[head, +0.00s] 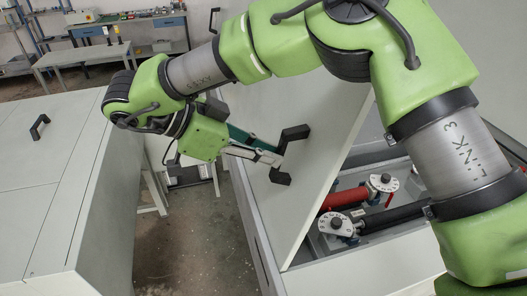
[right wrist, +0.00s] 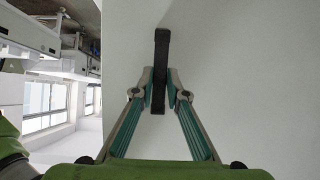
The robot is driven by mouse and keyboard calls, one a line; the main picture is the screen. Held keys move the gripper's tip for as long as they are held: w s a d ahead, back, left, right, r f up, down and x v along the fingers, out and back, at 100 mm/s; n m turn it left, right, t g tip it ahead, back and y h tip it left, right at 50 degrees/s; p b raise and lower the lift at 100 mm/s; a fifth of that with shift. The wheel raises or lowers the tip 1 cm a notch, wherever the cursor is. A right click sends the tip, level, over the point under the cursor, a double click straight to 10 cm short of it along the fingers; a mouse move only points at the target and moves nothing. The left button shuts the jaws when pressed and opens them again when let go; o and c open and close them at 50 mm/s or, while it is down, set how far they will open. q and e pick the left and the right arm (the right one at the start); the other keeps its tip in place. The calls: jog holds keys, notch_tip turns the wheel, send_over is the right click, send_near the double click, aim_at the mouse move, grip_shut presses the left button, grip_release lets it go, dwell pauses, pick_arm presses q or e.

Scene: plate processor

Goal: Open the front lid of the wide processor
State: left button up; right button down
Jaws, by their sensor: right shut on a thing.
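The front lid (head: 300,205) of the wide processor (head: 255,245) is a grey-white panel. It stands tilted up, with the inside of the processor open to its right in the head view. A black handle (head: 291,134) sits on the lid's outer face. My right gripper (head: 277,158) is shut on this handle. In the right wrist view its two fingers (right wrist: 160,82) close on the black handle bar (right wrist: 161,60) from both sides, with the pale lid surface (right wrist: 235,70) behind. My left gripper is not in view.
Inside the processor are a red roller (head: 345,197), a black roller (head: 393,214) and white dials (head: 337,224). Another grey cabinet (head: 50,200) with a black handle (head: 39,126) stands at left. Bare floor (head: 190,235) lies between them. Workbenches (head: 120,30) are at the back.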

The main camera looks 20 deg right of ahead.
jog(key=shift+d+f, duration=0.1)
jog(key=shift+d, duration=0.05)
jog(key=c, duration=2)
grip_release()
jog(key=shift+d, duration=0.15)
jog(key=shift+s, duration=0.1)
jog(key=shift+v, duration=4.25)
jog(key=shift+s+f, duration=0.1)
